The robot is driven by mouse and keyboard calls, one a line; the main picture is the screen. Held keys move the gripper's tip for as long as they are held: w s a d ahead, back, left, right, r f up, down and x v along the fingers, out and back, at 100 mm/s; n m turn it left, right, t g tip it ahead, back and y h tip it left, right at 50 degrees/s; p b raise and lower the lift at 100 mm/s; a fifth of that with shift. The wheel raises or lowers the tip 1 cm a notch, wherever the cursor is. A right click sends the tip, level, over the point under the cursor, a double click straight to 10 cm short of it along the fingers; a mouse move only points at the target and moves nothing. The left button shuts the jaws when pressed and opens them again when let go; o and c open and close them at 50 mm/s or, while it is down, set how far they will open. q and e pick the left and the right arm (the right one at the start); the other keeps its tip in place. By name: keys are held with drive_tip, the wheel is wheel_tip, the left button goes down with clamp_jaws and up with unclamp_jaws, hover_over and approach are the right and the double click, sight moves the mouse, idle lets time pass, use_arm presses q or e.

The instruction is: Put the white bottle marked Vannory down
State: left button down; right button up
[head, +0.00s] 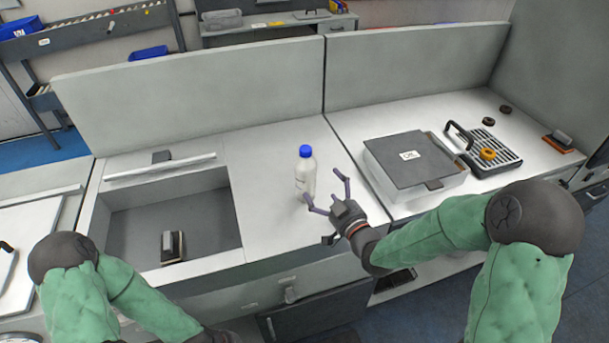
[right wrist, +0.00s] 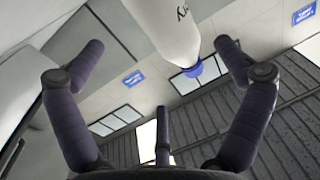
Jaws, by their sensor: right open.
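The white bottle (head: 306,174) with a blue cap stands upright on the white counter in the head view. In the right wrist view the bottle (right wrist: 166,30) shows at the top, with part of its dark lettering and its blue cap; the full name cannot be read. My right gripper (head: 328,194) is open just to the right of the bottle and in front of it. Its fingers are spread in the right wrist view (right wrist: 160,65), and the bottle is beyond them, not gripped. My left arm comes in at the lower left; its gripper is out of the picture.
A sunken grey bin (head: 205,210) with a small dark item (head: 173,247) lies left of the bottle. A grey box (head: 412,158) and a black rack (head: 492,152) with an orange ring stand to the right. A grey partition (head: 200,90) runs behind. The counter behind the bottle is clear.

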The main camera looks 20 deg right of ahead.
sight(314, 176)
drive_tip(key=w, duration=0.3)
drive_tip(key=shift+w+a, duration=0.35)
drive_tip(key=w, duration=0.1)
drive_tip(key=w+a+b, duration=0.1)
drive_tip(key=w, duration=0.1)
drive_tip(key=w+b, duration=0.1)
drive_tip(key=shift+w+a+f, duration=0.2)
drive_tip(key=shift+w+f, duration=0.05)
drive_tip(key=shift+f, duration=0.05)
drive_tip(key=shift+w, duration=0.25)
drive_tip(key=shift+c, duration=0.3)
drive_tip(key=c, duration=1.3)
drive_tip(key=shift+o, duration=0.2)
drive_tip(key=shift+r, duration=0.1)
drive_tip(key=shift+r, duration=0.1)
